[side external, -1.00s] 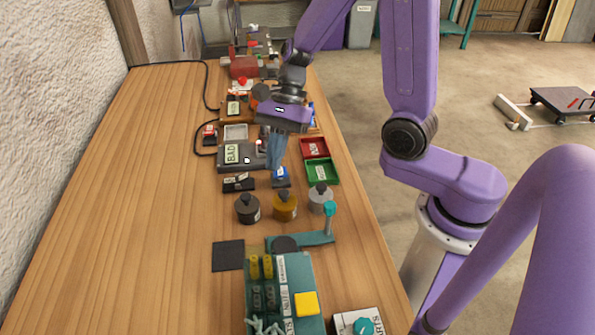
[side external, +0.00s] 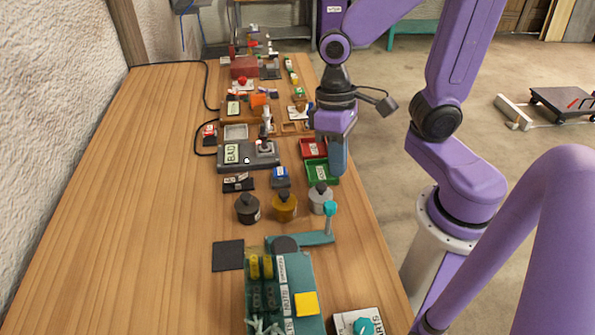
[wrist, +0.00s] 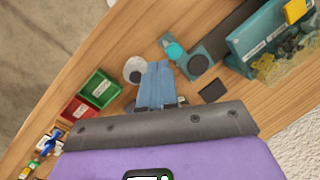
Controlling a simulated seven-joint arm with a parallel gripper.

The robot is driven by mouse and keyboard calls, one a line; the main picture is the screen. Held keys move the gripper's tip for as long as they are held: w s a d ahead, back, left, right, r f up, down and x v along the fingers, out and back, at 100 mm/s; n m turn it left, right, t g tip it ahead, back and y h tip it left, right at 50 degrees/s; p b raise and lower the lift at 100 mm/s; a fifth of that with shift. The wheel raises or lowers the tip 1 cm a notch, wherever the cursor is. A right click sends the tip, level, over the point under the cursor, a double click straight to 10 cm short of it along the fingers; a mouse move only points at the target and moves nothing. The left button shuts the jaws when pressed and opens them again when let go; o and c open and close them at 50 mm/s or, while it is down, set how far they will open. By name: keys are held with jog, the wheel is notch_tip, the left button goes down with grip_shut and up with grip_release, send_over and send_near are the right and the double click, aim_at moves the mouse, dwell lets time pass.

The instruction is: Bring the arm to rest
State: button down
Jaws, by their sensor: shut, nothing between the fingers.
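My gripper (side external: 338,168) has a purple body and blue-grey fingers. It hangs in the air at the right edge of the wooden bench, by the green tray, with its fingers shut and empty. In the wrist view my gripper (wrist: 155,68) shows its fingers together, pointing toward the grey knobbed weight and the teal stand. I see nothing between the fingers.
Below the gripper are the green tray (side external: 318,172), the red tray (side external: 312,148) and a grey knobbed weight (side external: 321,200). A teal stand (side external: 328,225) and a teal rack (side external: 262,300) are nearer the camera. The bench's left side (side external: 140,220) is clear.

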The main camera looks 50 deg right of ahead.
jog(key=s+d+r+n+t+h, duration=0.1)
jog(key=s+d+n+t, duration=0.1)
jog(key=s+n, duration=0.4)
jog(key=shift+s+d+r+n, duration=0.15)
jog(key=shift+d+r+n, duration=0.3)
jog(key=shift+n, duration=1.45)
